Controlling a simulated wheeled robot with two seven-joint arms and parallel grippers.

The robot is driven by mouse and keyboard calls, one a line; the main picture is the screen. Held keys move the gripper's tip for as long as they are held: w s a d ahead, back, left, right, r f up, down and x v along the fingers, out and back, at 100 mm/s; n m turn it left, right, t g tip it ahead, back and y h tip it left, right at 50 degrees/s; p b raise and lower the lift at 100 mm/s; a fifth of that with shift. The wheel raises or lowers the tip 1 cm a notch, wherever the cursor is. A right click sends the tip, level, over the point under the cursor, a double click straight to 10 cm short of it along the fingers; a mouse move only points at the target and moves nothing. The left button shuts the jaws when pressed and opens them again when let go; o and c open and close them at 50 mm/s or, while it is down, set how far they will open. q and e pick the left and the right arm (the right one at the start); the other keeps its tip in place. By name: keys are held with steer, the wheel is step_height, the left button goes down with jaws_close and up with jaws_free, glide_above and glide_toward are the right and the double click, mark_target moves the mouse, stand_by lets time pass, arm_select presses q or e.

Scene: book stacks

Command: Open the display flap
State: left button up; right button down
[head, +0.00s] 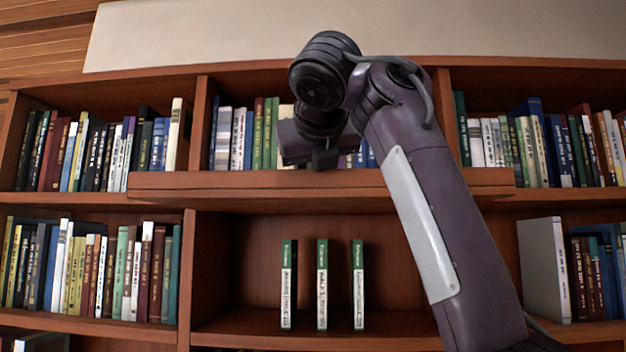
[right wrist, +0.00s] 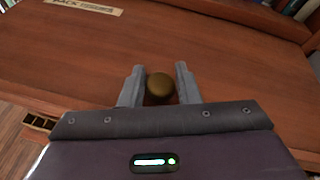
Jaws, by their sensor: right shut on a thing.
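The display flap (head: 230,186) is a wide brown wooden panel in the middle bay. It is swung up, seen nearly edge-on in the head view, with the compartment below it exposed. In the right wrist view the flap's face (right wrist: 70,60) fills most of the picture. A round brass knob (right wrist: 160,87) on it sits between the two fingers of my right gripper (right wrist: 159,84), which is shut on the knob. In the head view my right gripper (head: 322,158) is at the flap's upper edge, and the knob is hidden. My left gripper is in neither view.
Three green-and-white books (head: 322,285) stand upright in the open compartment (head: 240,265). Rows of books fill the shelves on both sides and above. A pale label (right wrist: 84,7) is on the flap's face. My right arm crosses the right part of the middle bay.

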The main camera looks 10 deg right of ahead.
steer(key=shift+w+d+r+g, duration=0.15)
steer(key=shift+r+g, duration=0.25)
steer(key=shift+r, duration=0.45)
steer(key=c, duration=1.5)
jaws_free()
steer(key=shift+o, duration=1.9)
steer(key=shift+w+d, duration=0.15)
steer(key=shift+d, duration=0.05)
steer(key=shift+s+a+r, duration=0.1)
steer(key=shift+s+a, duration=0.1)
steer(key=shift+s, duration=0.2)
steer(key=d+b+v, duration=0.1)
steer(key=v, duration=0.6)
steer(key=shift+a, duration=0.25)
